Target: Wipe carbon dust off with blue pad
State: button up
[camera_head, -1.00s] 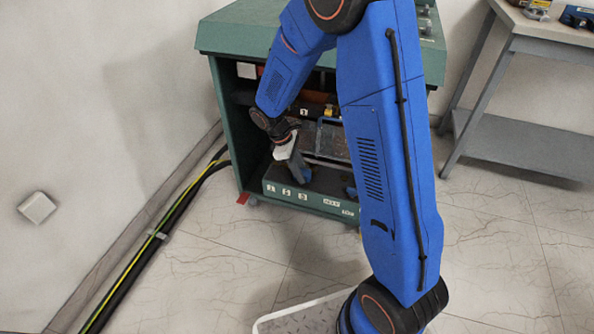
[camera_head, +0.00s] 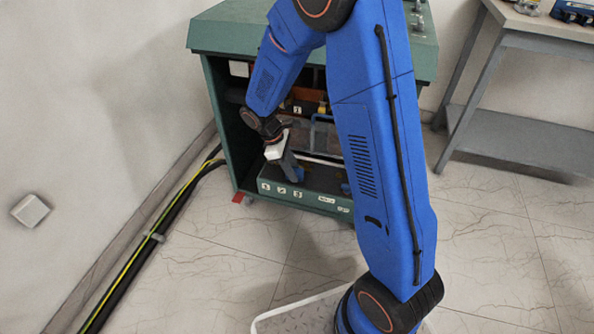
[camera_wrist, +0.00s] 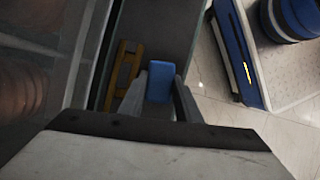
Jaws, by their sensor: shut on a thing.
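My gripper (camera_wrist: 161,84) is shut on the blue pad (camera_wrist: 159,80), which sits between its two grey fingertips in the wrist view. In the head view, my gripper (camera_head: 292,172) is inside the open front of the green cabinet (camera_head: 225,130), above its lower ledge. The pad is too small to make out clearly there. Whether it touches a surface cannot be told. Carbon dust cannot be clearly picked out in either view.
A yellow-brown frame (camera_wrist: 122,75) lies left of the pad in the wrist view. Black and yellow-green cables (camera_head: 150,238) run along the left wall. A grey table (camera_head: 520,135) stands at the right. The tiled floor in front is mostly clear.

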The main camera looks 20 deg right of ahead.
aim_at(273, 172)
jog(key=shift+w+a, duration=0.55)
jog(key=shift+a, duration=0.25)
jog(key=shift+w+a, duration=0.55)
jog(key=shift+a, duration=0.2)
jog(key=shift+c, duration=0.3)
jog(key=shift+a, duration=0.1)
jog(key=shift+w+a+f, duration=0.15)
jog(key=shift+w+a, duration=0.6)
jog(key=shift+a, duration=0.2)
jog(key=shift+a, duration=0.1)
jog(key=shift+w+a, duration=0.75)
jog(key=shift+a, duration=0.3)
jog(key=shift+r, duration=0.25)
